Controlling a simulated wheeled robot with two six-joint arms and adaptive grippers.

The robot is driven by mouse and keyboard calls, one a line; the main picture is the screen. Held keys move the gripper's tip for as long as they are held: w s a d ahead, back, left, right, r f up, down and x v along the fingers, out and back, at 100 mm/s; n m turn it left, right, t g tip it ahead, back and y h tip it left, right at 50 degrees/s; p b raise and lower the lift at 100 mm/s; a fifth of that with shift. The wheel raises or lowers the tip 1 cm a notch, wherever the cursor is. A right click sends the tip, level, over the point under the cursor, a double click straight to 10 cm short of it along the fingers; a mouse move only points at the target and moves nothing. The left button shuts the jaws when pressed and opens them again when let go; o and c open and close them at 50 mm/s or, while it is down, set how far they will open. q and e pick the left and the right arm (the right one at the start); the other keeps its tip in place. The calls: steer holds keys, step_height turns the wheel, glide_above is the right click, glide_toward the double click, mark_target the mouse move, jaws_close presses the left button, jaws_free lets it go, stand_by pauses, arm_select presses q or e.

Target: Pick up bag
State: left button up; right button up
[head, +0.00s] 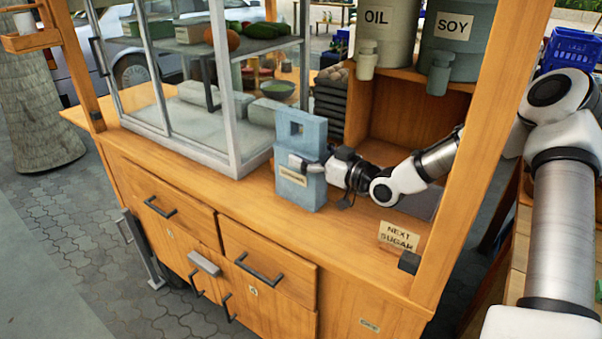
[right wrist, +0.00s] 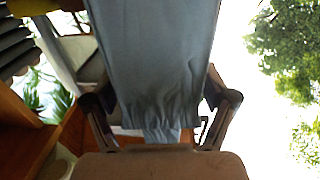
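The bag (head: 301,140) is a blue-grey upright block shape with a square hole near its top and a small pale label on its front. It stands on the wooden counter, with no clear gap below it. My right gripper (head: 318,168) reaches it from the right, with one finger across its front face. In the right wrist view, the bag (right wrist: 158,60) fills the space between the two fingers of the right gripper (right wrist: 160,100). Both fingers lie against its sides; the fingertips are partly hidden. My left gripper is not in view.
A glass case (head: 200,100) stands close on the left. A "next sugar" sign (head: 398,237) stands at the counter's front right.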

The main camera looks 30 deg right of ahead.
jaws_close()
